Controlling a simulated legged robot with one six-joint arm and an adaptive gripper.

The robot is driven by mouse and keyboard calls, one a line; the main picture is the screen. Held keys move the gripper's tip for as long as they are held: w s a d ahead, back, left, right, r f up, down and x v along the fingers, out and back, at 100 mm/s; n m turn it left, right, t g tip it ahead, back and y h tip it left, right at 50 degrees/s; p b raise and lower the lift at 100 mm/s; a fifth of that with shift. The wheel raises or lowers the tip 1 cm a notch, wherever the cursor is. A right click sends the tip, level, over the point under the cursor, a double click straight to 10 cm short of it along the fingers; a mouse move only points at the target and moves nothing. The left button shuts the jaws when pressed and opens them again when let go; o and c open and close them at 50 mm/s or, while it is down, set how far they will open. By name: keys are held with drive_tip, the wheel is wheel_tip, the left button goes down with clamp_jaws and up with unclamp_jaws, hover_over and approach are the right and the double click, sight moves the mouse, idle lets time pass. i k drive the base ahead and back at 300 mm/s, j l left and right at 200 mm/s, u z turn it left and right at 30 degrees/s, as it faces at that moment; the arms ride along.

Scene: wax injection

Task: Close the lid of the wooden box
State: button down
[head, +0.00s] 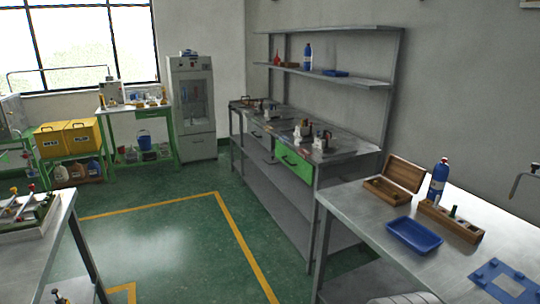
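The wooden box (378,196) sits on the metal table at the right, near its back left part. Its lid (404,174) is open and stands up, leaning back toward the wall. The box's inside is partly visible from above, but I cannot make out what it holds. I cannot make out my gripper in this view.
A blue bottle (437,184) stands close to the right of the box. A wooden holder (452,221) and a blue tray (414,235) lie in front. A blue plate (505,281) lies nearer. A workbench (345,147) with a shelf stands behind. Green floor (180,256) is open at left.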

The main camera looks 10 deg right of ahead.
sight(411, 177)
drive_tip(key=i+j+u, duration=0.3)
drive_tip(key=i, duration=0.4)
drive_tip(key=i+u, duration=0.3)
drive_tip(key=i, duration=0.4)
drive_tip(key=i+z, duration=0.45)
drive_tip(key=i+j+z, duration=0.3)
drive_tip(key=i+z, duration=0.15)
drive_tip(key=i, duration=0.2)
drive_tip(key=i+z, duration=0.15)
drive_tip(key=z, duration=0.25)
drive_tip(key=i+z, duration=0.15)
drive_tip(key=z, duration=0.2)
drive_tip(key=i+z, duration=0.15)
drive_tip(key=z, duration=0.25)
drive_tip(key=i+j+z, duration=0.1)
drive_tip(key=z, duration=0.3)
drive_tip(key=i+j+z, duration=0.1)
drive_tip(key=i+z, duration=0.35)
drive_tip(key=i+j+z, duration=0.15)
drive_tip(key=z, duration=0.3)
drive_tip(key=i, duration=0.1)
